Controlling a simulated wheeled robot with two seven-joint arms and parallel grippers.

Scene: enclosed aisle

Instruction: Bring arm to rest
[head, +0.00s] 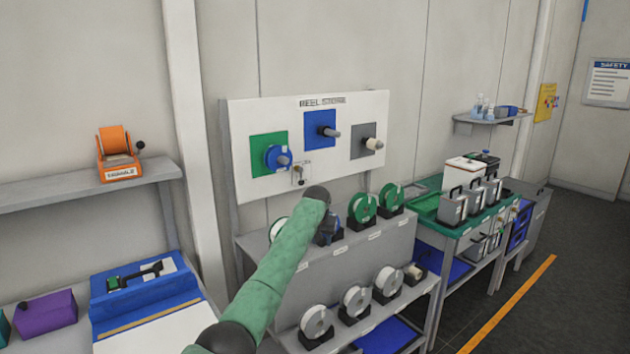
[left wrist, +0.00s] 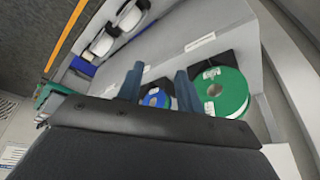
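My left arm (head: 275,265) reaches forward over the grey stepped reel stand (head: 290,283), and its wrist is bent down over the upper step. My left gripper (head: 328,230) is small and partly hidden by the arm in the head view. In the left wrist view, its two dark blue fingers (left wrist: 159,70) are spread apart with nothing held between them. A blue-centred reel (left wrist: 157,98) shows behind the gap, partly hidden by the gripper body. A green reel (left wrist: 228,92) stands beside it. My right gripper is in neither view.
The reel board (head: 310,106) with pegs stands behind the arm; a blue reel (head: 278,158) hangs on one peg. Green reels (head: 362,208) and white reels (head: 316,322) stand on the steps. A shelf (head: 90,187) is at left, a green-topped cart (head: 425,206) at right.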

